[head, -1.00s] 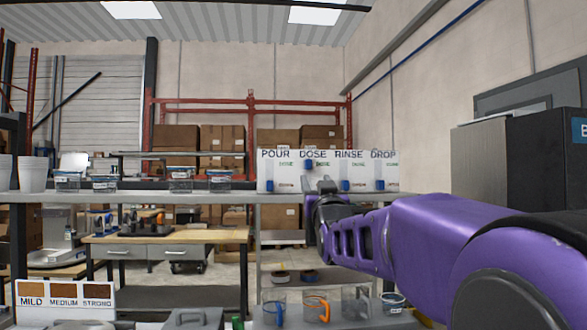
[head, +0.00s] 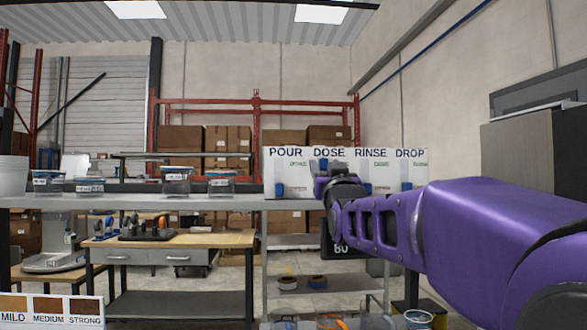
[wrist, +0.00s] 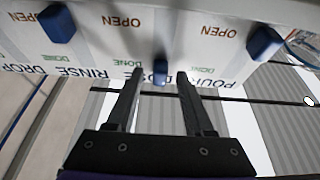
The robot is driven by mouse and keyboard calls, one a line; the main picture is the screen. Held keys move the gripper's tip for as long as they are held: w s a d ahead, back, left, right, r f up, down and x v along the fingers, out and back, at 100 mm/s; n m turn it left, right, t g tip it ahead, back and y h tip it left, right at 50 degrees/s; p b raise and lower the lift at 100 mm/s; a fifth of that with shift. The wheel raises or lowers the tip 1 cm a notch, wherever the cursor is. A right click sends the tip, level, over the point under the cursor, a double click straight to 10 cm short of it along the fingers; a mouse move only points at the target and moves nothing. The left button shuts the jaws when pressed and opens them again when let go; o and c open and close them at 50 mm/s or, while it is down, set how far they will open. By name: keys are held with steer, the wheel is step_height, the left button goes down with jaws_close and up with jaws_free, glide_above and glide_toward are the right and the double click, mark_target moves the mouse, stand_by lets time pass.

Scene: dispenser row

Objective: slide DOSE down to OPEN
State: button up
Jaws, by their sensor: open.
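The white dispenser panel (head: 290,160) carries the labels POUR, DOSE, RINSE and DROP. In the wrist view it appears upside down. The blue DOSE slider knob (wrist: 160,70) sits by the DOSE name, at the DONE end of its track, away from the OPEN end. My gripper (wrist: 160,79) is open, with one dark fingertip on each side of the DOSE knob. I cannot tell whether either finger touches it. In the head view my gripper (head: 335,182) covers much of the DOSE column.
The blue POUR knob (wrist: 263,43) and RINSE knob (wrist: 57,23) flank the DOSE column, beside the OPEN words. The DROP knob (head: 407,187) is farther right. The panel stands on a grey shelf (head: 140,202) with several lidded tubs (head: 176,181) at left.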

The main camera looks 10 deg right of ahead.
jaws_close()
stand_by(0.3)
stand_by(1.2)
